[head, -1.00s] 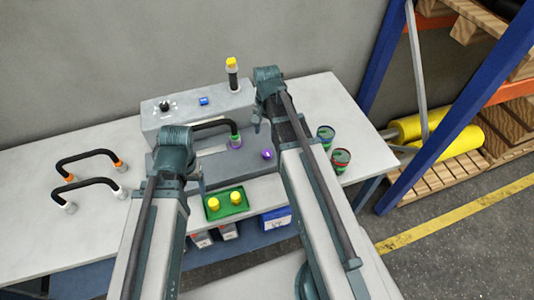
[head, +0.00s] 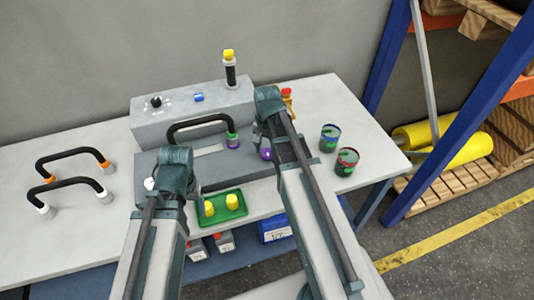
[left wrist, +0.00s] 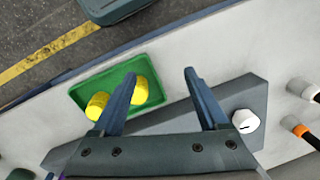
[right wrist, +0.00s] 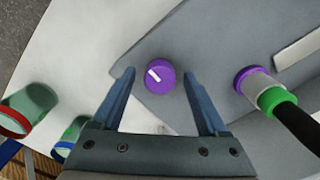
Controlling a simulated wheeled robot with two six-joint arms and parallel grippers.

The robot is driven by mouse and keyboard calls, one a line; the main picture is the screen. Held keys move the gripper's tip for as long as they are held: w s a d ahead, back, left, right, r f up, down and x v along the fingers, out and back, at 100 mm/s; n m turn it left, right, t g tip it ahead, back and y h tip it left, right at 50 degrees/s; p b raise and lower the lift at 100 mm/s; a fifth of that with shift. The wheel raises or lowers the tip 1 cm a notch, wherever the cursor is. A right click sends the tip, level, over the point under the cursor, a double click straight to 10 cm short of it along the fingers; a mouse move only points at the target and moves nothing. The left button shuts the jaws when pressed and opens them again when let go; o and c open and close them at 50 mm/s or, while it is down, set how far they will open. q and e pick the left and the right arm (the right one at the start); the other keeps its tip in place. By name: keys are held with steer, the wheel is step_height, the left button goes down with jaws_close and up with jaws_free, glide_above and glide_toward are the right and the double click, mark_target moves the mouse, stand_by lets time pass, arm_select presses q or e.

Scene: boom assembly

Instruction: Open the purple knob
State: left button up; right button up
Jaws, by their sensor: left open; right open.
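The purple knob (right wrist: 160,76) sits on the grey panel at its right end; a white mark shows on its face. It also shows in the head view (head: 266,154), close beside my right gripper. My right gripper (right wrist: 160,88) is open and empty, its fingers on either side of the knob in the right wrist view; I cannot tell whether they touch it. My left gripper (left wrist: 160,82) is open and empty above the front of the grey panel (left wrist: 170,117), between the green tray and a white knob (left wrist: 245,121).
A black handle (head: 200,125) with purple and green ends stands on the panel. A green tray (head: 238,215) with yellow pieces lies in front. Two cans (head: 330,138) (head: 347,162) stand at right.

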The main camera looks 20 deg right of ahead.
jaws_close()
stand_by(0.3)
steer(key=n, duration=0.4)
steer(key=shift+n, duration=1.8)
